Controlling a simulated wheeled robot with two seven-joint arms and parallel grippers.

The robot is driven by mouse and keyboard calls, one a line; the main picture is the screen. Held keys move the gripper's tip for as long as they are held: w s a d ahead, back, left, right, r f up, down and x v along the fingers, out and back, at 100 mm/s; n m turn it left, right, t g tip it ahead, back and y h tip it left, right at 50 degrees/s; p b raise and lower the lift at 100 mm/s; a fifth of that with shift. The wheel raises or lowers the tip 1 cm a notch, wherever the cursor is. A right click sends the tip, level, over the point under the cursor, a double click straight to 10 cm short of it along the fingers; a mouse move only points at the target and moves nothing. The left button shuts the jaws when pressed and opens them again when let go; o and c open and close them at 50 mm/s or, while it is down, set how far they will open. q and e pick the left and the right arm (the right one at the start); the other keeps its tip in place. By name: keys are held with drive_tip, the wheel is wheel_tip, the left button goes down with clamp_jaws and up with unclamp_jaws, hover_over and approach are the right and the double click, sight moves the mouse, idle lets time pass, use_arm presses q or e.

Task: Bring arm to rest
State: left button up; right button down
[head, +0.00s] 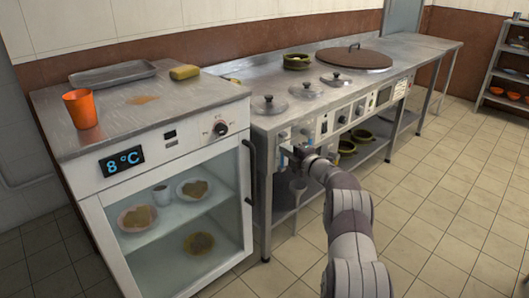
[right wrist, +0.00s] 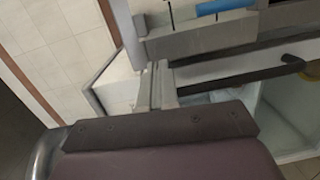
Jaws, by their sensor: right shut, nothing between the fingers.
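My right arm comes in from the lower right of the head view. Its gripper (head: 292,160) is at the front of the steel stove counter (head: 262,118), near the control panel and just right of the fridge's dark handle. The right gripper is shut and holds nothing. In the right wrist view its two fingers (right wrist: 155,85) lie close together, in front of a pale cabinet. I cannot tell whether the gripper touches the counter front. My left gripper is not in view.
A glass-door fridge (head: 120,190) stands at left, with an orange cup (head: 81,109), a tray (head: 112,74) and a yellow sponge (head: 185,72) on top. Tiled floor (head: 440,190) at right is clear.

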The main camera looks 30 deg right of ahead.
drive_tip(key=s+d, duration=0.2)
drive_tip(key=d, duration=0.3)
drive_tip(key=s+d+f+m+g+h, duration=0.2)
drive_tip(key=s+f+m+g+h, duration=0.1)
drive_tip(key=f+m, duration=0.3)
drive_tip(key=s+d+f+m+g+h, duration=0.25)
drive_tip(key=f+m+h, duration=0.2)
drive_tip(key=m, duration=0.25)
drive_tip(key=s+a+r+m+g+y, duration=0.2)
drive_tip(key=s+a+m+g, duration=0.3)
drive_tip(key=s+a, duration=1.3)
drive_tip(key=s+a+r+m+g+y, duration=0.1)
drive_tip(key=s+a+m+g+y, duration=0.35)
drive_tip(key=s+a, duration=1.35)
wheel_tip(320, 180, up, 37)
drive_tip(key=w+a+n+h+p, duration=0.1)
drive_tip(key=n+h+p, duration=0.1)
drive_tip(key=p, duration=3.3)
drive_tip(key=shift+a+f+n+g, duration=0.15)
drive_tip(key=shift+a+n+g, duration=0.2)
drive_tip(key=shift+n, duration=0.2)
